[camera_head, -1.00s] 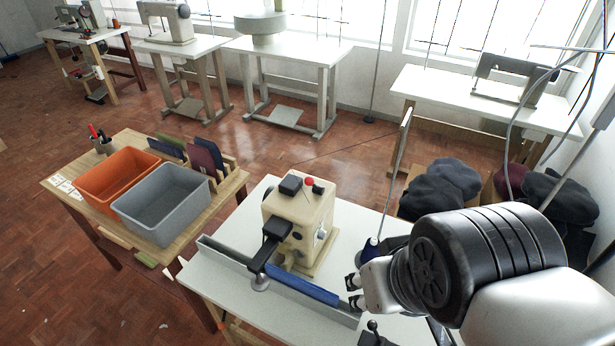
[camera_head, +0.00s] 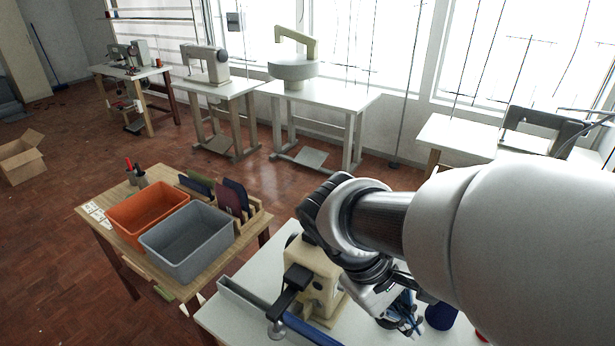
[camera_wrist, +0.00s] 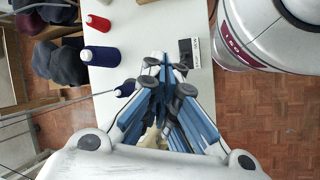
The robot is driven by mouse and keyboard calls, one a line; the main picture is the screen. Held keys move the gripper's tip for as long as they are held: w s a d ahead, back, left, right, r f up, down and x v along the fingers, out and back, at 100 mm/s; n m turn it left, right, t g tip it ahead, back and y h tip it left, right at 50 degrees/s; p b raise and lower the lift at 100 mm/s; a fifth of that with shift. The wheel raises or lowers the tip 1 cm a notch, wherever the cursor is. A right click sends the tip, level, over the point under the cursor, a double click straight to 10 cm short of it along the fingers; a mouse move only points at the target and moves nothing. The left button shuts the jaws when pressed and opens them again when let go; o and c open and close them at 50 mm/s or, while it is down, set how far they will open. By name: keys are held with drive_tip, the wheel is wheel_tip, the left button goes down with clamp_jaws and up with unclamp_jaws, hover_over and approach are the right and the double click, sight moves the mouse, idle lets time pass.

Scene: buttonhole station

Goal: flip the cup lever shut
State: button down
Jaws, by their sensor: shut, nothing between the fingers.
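The beige buttonhole machine (camera_head: 328,312) stands on the white table, with a black arm (camera_head: 291,288) reaching over a blue strip (camera_head: 308,330). My arm covers its top and right side in the head view. My gripper (camera_head: 408,318) is just right of the machine, pointing down, empty and shut. In the wrist view, my gripper's fingers (camera_wrist: 168,72) are together, and a bit of beige shows behind them. I cannot make out which part is the cup lever.
A dark blue spool (camera_wrist: 101,56) and a red spool (camera_wrist: 98,22) stand on the table near my gripper. Grey bin (camera_head: 187,245) and orange bin (camera_head: 148,213) sit on a wooden table at left. Dark caps (camera_wrist: 60,62) are piled beyond the table edge.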

drive_tip(key=w+a+f+n+t+h+p, duration=0.1)
drive_tip(key=w+a+f+n+t+h, duration=0.15)
drive_tip(key=w+n+h, duration=0.35)
drive_tip(key=w+a+f+n+t+h+p, duration=0.1)
drive_tip(key=w+a+f+n+h+p, duration=0.2)
drive_tip(key=w, duration=0.5)
drive_tip(key=w+a+f+n+t, duration=0.3)
drive_tip(key=a+f+n+t, duration=0.7)
drive_tip(key=a, duration=0.4)
drive_tip(key=shift+n+t+p, duration=0.45)
drive_tip(key=shift+n+t, duration=0.15)
drive_tip(key=shift+t, duration=0.55)
drive_tip(key=x, duration=1.4)
drive_tip(key=shift+r, duration=0.1)
